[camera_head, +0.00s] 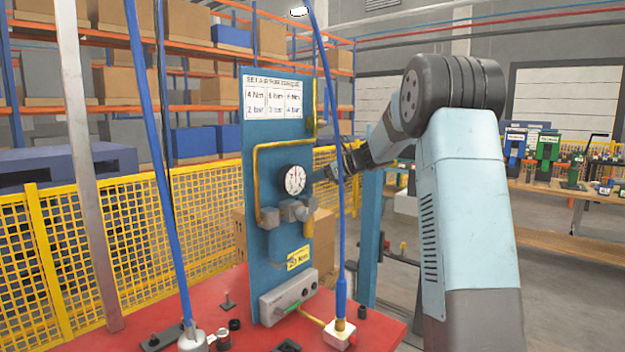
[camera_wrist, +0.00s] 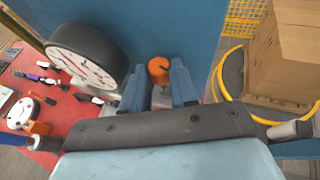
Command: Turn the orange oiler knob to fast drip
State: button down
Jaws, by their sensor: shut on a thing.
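The orange oiler knob (camera_wrist: 158,69) shows in the wrist view, in front of the blue panel, with a dark mark on its top. My gripper (camera_wrist: 160,80) has its two blue fingers on either side of the knob and is shut on it. In the head view my gripper (camera_head: 334,170) reaches in from the right at the edge of the blue panel (camera_head: 262,175), partly behind a blue hose. I cannot make out the knob there. The white pressure gauge (camera_head: 295,180) is beside the gripper; it also shows large at left in the wrist view (camera_wrist: 85,62).
A yellow pipe (camera_head: 256,175) and grey fittings (camera_head: 290,211) are on the panel. Blue hoses (camera_head: 341,240) rise from the red table (camera_head: 240,335), which holds small parts. A yellow mesh fence (camera_head: 110,250) stands behind. Cardboard boxes (camera_wrist: 285,50) stand right in the wrist view.

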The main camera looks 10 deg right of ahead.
jog(key=shift+n+g, duration=0.4)
jog(key=shift+g, duration=0.1)
jog(key=c, duration=1.2)
grip_release()
jog(key=v, duration=1.3)
jog(key=shift+s+d+f, duration=0.1)
jog(key=shift+s+d, duration=0.05)
jog(key=shift+d, duration=0.3)
